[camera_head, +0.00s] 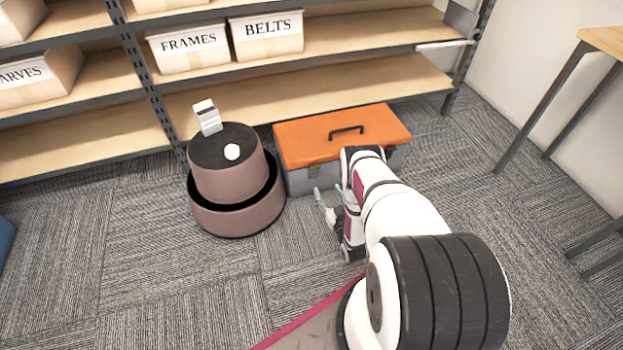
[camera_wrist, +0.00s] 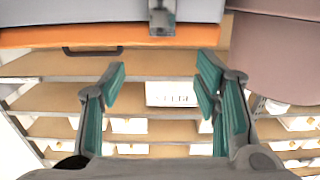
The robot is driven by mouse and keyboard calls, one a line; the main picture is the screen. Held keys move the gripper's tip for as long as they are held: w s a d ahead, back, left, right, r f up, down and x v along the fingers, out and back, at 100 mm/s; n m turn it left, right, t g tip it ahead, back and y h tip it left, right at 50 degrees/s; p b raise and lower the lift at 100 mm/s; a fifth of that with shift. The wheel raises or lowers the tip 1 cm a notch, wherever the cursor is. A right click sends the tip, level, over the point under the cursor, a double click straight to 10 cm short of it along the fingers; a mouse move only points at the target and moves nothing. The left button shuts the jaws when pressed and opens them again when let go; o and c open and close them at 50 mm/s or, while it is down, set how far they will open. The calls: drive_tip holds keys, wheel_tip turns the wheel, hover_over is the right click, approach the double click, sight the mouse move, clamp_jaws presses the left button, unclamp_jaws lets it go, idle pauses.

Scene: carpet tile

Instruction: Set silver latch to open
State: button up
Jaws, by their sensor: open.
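The toolbox (camera_head: 300,138) has an orange lid, a black handle and a grey body. It stands on the carpet in front of the shelves. In the wrist view its grey body and orange lid edge run along the top, with the silver latch (camera_wrist: 162,16) near the top centre, across the seam. I cannot tell the latch's setting. My gripper (camera_head: 330,194) is low in front of the toolbox. In the wrist view my gripper (camera_wrist: 162,72) is open, with nothing between its teal-padded fingers.
Shelves (camera_head: 300,85) with labelled boxes are behind. A table (camera_head: 600,42) is at the right. Carpet at the front left is clear.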

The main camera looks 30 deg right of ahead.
sight(313, 163)
drive_tip(key=b+x, duration=0.2)
drive_tip(key=x, duration=0.2)
drive_tip(key=b+x, duration=0.1)
drive_tip(key=x, duration=0.3)
drive_tip(key=b+x, duration=0.2)
drive_tip(key=x, duration=0.2)
drive_tip(key=shift+w+a+f+b, duration=0.1)
drive_tip(key=shift+w+f+b, duration=0.2)
drive_tip(key=shift+w, duration=0.15)
clamp_jaws()
